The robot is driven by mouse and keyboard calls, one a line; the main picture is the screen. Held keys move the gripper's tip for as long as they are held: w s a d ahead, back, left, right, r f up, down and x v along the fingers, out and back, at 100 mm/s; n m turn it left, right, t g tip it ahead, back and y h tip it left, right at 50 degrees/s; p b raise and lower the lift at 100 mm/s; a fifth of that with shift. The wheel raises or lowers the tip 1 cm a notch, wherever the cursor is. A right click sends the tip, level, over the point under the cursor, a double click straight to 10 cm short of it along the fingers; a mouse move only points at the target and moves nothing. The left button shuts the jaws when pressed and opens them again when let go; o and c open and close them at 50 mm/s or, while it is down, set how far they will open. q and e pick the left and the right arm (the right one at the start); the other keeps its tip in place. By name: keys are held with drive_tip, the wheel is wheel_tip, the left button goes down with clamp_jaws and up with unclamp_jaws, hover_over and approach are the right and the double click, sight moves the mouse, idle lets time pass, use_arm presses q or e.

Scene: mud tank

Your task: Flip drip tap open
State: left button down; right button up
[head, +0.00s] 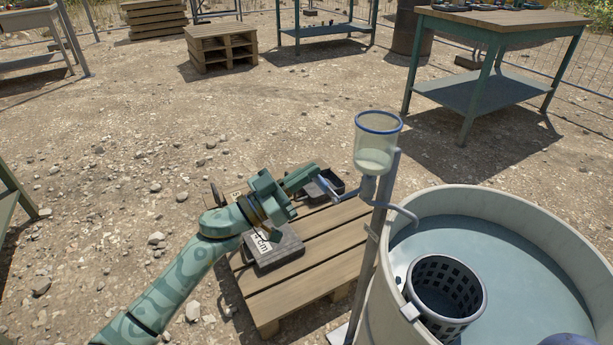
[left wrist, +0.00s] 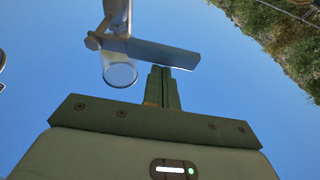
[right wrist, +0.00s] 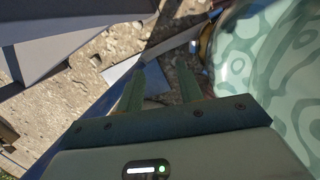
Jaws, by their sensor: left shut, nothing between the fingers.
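The drip tap (head: 367,188) sits under a clear reservoir (head: 376,154) with a blue rim, on a grey post. My left gripper (head: 316,172) is shut and empty beside the lever's end. In the left wrist view the flat lever (left wrist: 165,54) crosses right at the shut fingertips (left wrist: 162,70); I cannot tell whether they touch. My right gripper (right wrist: 155,75) is open and empty, low over gravel, and is out of the head view.
A round tank (head: 500,198) of grey liquid stands right of the post, with a black mesh basket (head: 447,284) inside its rim. A curved spout (head: 404,213) reaches over the rim. A wooden pallet (head: 310,262) under my left arm carries a dark case (head: 274,247). Benches stand farther back.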

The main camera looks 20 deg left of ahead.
sight(314, 180)
drive_tip(key=shift+w+r, duration=0.15)
idle(0.3)
